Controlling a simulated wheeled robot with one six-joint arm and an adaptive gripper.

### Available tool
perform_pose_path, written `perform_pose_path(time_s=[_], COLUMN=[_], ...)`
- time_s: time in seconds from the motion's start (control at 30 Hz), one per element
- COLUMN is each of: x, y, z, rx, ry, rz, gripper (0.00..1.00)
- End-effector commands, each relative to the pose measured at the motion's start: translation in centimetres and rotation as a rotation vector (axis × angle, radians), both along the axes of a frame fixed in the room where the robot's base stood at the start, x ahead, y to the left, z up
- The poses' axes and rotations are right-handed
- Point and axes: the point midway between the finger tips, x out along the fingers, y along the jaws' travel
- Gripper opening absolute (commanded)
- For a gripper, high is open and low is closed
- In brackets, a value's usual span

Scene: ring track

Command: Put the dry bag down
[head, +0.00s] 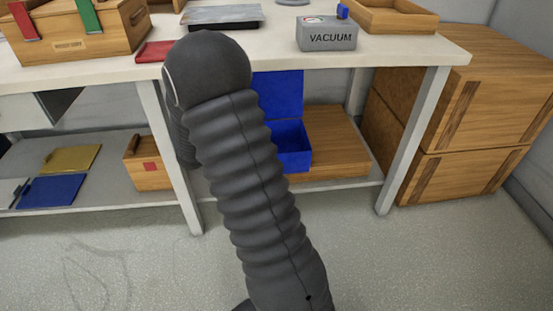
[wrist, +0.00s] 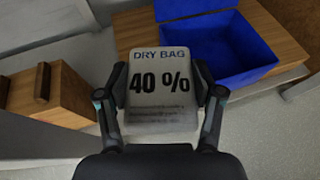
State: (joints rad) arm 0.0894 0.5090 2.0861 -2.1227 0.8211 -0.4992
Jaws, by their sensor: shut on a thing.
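The dry bag (wrist: 160,62) is a pale grey packet with "DRY BAG" and "40 %" printed on it, seen in the wrist view. My gripper (wrist: 161,92) is shut on it, with one finger at each side. Below and beyond the bag, a blue open box (wrist: 222,50) stands on a wooden board (wrist: 288,50) to its right. The blue box also shows in the head view (head: 291,145), on the lower shelf with its lid raised. My arm hides the gripper and the bag in the head view.
A wooden box with a red label (head: 148,170) sits on the lower shelf (head: 105,193); yellow (head: 72,159) and blue (head: 52,190) flat pieces lie left of it. The table leg (head: 412,140) and wooden crates (head: 460,120) stand at the right. A vacuum unit (head: 326,36) is on the tabletop.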

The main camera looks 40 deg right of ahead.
Motion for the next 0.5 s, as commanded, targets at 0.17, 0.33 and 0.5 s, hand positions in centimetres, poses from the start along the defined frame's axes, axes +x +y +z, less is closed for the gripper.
perform_pose_path(time_s=[0.17,0.33,0.5], x=[-0.6,-3.1,-6.2], y=[-10.5,-19.4,-26.0], z=[-1.9,-4.0,-6.2], rx=[0.000,0.000,0.000], ry=[0.000,0.001,0.001], rz=[-0.279,-0.535,-0.743], gripper=[0.33,0.33,0.33])
